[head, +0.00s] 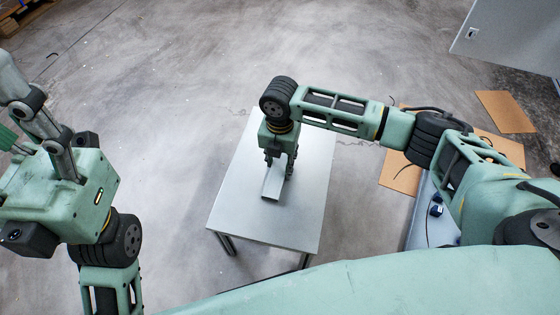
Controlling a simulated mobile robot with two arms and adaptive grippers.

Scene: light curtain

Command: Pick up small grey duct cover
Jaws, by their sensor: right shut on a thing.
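The small grey duct cover (272,187) is a short, light grey channel piece at the middle of the grey table (298,225). My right gripper (279,167) points down over the table and is shut on the duct cover. The gripper hides the cover's far part. I cannot tell whether the cover rests on the tabletop or is just above it. My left gripper (22,140) is raised at the left edge, away from the table, and its fingers are partly cut off by the frame.
Cardboard sheets (400,178) lie on the floor at the right, with another sheet (505,111) farther back. A second surface with small dark items (436,209) stands right of the table. A wooden pallet (22,14) is at the far left. The tabletop is otherwise clear.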

